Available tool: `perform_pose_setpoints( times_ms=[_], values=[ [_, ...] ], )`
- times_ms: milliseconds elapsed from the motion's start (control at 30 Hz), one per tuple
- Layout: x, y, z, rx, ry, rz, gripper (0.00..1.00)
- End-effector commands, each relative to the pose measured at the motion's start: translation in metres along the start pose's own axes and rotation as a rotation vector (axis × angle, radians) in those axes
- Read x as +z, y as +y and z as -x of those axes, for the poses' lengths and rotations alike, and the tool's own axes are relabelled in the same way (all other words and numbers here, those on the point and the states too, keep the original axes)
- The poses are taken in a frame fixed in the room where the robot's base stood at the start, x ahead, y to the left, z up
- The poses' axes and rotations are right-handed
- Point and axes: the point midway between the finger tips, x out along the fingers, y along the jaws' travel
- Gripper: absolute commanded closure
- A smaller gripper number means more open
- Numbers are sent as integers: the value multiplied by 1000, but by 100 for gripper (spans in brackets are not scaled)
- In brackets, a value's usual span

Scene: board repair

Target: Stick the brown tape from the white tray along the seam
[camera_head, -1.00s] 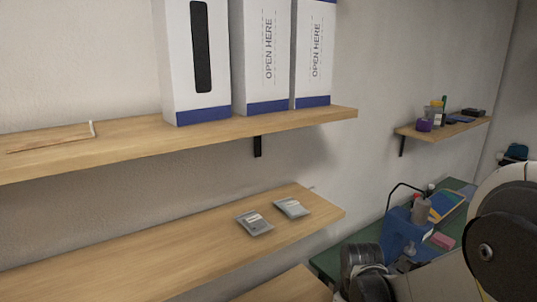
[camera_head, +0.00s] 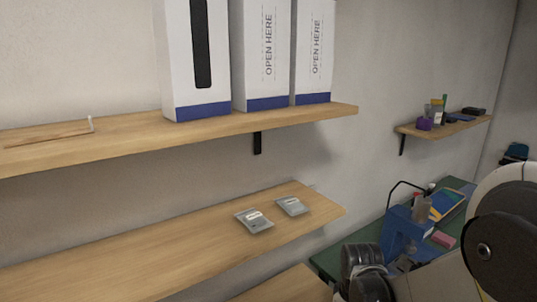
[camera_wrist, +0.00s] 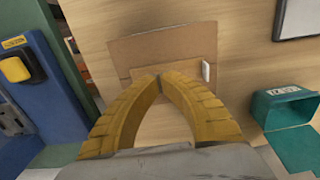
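My gripper (camera_wrist: 160,78) has two ribbed yellow fingers, and their tips meet in the wrist view. I cannot tell whether anything thin is between them. Beyond the tips a flat brown cardboard-like piece (camera_wrist: 135,50) lies on a wooden surface. A small white piece (camera_wrist: 207,72) is at its right edge. The fingers hide part of the brown piece. In the head view a thin brown flat piece (camera_head: 45,139) lies on the upper shelf at the left, with a small white upright bit (camera_head: 91,124) at its end. I cannot make out a white tray, a tape or a seam for certain.
White boxes (camera_head: 263,55) stand on the upper shelf (camera_head: 250,121). Two grey packets (camera_head: 254,221) lie on the lower shelf (camera_head: 140,255). A green bench (camera_head: 330,262) with a blue device (camera_head: 398,232) is at the right. The wrist view shows a teal box (camera_wrist: 287,112) and a blue object (camera_wrist: 45,75).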

Motion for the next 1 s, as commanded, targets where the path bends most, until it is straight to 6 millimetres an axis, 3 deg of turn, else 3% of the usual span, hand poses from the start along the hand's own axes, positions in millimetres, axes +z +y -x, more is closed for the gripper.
perform_pose_setpoints(
  times_ms=[1000],
  values=[
    [0,0,-16,0,0,0,100]
  ],
)
